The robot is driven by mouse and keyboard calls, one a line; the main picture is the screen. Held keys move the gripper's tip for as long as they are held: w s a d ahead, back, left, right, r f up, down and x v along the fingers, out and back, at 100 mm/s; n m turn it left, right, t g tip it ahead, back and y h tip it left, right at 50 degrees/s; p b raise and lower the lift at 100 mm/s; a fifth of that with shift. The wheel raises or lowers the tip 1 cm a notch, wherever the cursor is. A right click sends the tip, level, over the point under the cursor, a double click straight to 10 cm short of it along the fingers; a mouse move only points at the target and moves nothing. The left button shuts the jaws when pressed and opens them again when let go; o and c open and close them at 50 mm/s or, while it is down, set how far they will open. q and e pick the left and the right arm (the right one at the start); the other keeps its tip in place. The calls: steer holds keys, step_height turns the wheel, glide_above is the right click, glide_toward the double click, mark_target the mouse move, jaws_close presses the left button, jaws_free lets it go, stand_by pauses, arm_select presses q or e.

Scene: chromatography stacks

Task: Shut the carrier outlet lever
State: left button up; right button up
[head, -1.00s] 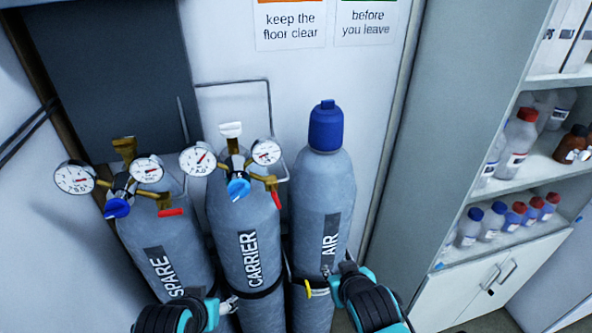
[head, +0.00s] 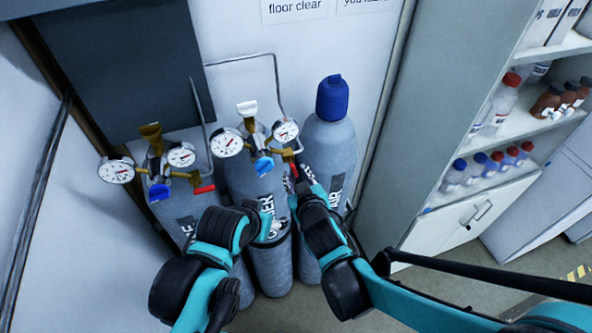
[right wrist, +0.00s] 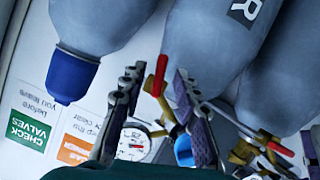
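The carrier cylinder (head: 268,265) stands in the middle with a brass regulator, two gauges and a blue knob (head: 264,165). Its red outlet lever (head: 294,170) sits at the right end of the brass outlet, partly covered by my right gripper (head: 297,180). In the right wrist view the red lever (right wrist: 158,74) lies between the two fingers of my right gripper (right wrist: 157,92), which are open with gaps beside the lever. My left gripper (head: 270,228) is low in front of the carrier cylinder; its fingers are too small to read.
The spare cylinder (head: 177,232) at left has its own regulator and red lever (head: 203,189). The air cylinder (head: 335,150) with a blue cap (head: 332,97) stands close at right. A bottle shelf (head: 528,122) is farther right.

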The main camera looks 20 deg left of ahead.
steer(key=shift+x, duration=1.45)
jaws_close()
steer(key=shift+s+m+y+b, duration=0.1)
steer(key=shift+m+y+b, duration=0.25)
steer(key=shift+m, duration=0.25)
steer(key=shift+s+a+m+g+y, duration=0.1)
steer(key=shift+a+m+g+y, duration=0.15)
steer(key=shift+m+g, duration=0.25)
jaws_free()
